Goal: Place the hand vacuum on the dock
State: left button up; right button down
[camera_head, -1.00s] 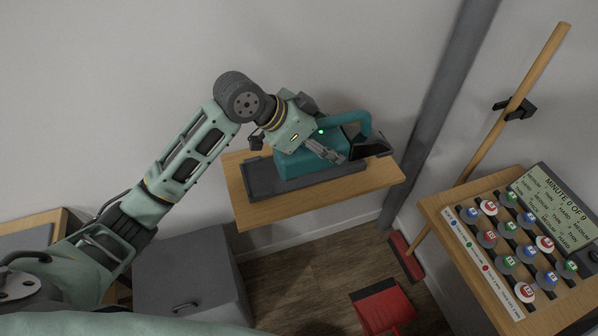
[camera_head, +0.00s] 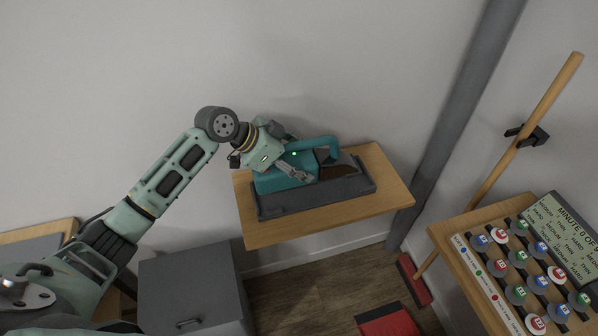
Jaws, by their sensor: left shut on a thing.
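The teal hand vacuum (camera_head: 284,181) with a dark nozzle is over the dark grey dock (camera_head: 318,199) on the wooden wall shelf. It lies along the dock, towards its back edge; I cannot tell whether it is fully seated or a little above. My left gripper (camera_head: 306,174) is at the vacuum's body near the teal handle, shut on it, with its fingers towards the front side. A small green light shows on the vacuum. My right gripper is not in view.
The wooden shelf (camera_head: 385,201) has bare room right of the dock. A grey cabinet (camera_head: 195,285) stands below left. A broom (camera_head: 528,125) leans at right, with a red dustpan (camera_head: 388,322) on the floor. A board with numbered discs (camera_head: 500,291) stands at lower right.

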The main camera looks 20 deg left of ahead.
pick_arm(q)
notch_tip(320, 180, down, 3)
jog(key=shift+p, duration=0.4)
jog(key=shift+f, duration=0.45)
jog(key=o, duration=1.8)
jog(key=shift+f, duration=0.2)
jog(key=shift+c, duration=0.2)
jog(key=shift+a+r, duration=0.1)
jog(key=shift+r, duration=0.1)
jog(key=b+v, duration=0.1)
jog(key=v, duration=1.1)
jog(key=shift+s+f+b, duration=0.1)
jog(key=shift+s+b, duration=0.05)
jog(key=shift+b, duration=0.15)
